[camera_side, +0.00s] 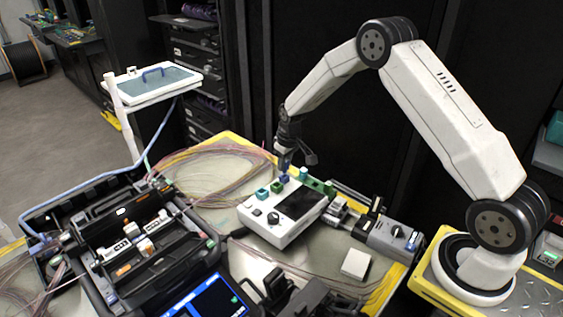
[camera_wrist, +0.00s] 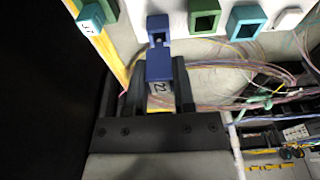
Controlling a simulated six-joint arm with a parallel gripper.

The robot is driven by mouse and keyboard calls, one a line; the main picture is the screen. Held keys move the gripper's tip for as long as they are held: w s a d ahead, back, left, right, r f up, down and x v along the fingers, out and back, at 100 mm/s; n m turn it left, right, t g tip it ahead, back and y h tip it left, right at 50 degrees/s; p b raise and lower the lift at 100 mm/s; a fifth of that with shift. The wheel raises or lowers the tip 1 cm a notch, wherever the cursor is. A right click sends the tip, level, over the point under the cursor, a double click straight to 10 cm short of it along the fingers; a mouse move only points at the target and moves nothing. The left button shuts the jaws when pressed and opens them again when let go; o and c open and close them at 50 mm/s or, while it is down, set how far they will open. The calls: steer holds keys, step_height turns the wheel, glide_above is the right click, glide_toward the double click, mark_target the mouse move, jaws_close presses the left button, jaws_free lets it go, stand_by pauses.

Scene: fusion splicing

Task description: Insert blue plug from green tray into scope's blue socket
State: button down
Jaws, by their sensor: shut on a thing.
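The scope (camera_side: 262,222) is a white box with a dark screen. Its blue socket (camera_side: 284,179) is at the back, beside a green socket (camera_side: 276,187) and a teal socket (camera_side: 262,194). My gripper (camera_side: 286,165) is above the blue socket, shut on the blue plug. In the wrist view the blue plug (camera_wrist: 160,66) is between the fingers, its front end at the blue socket (camera_wrist: 157,22) and lined up with it. I cannot tell how deep it sits. The green tray (camera_side: 321,187) is right of the sockets, with a teal plug (camera_side: 303,172) by it.
A grey device (camera_side: 388,236) stands right of the scope. A small white box (camera_side: 355,264) lies in front. The black splicer case (camera_side: 150,250) is at the left. Loose fibres (camera_side: 215,160) lie behind the scope.

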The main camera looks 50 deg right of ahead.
steer(key=shift+f, duration=1.3)
stand_by(2.1)
steer(key=shift+c, duration=1.9)
jaws_free()
steer(key=shift+r, duration=0.1)
steer(key=shift+r, duration=2.95)
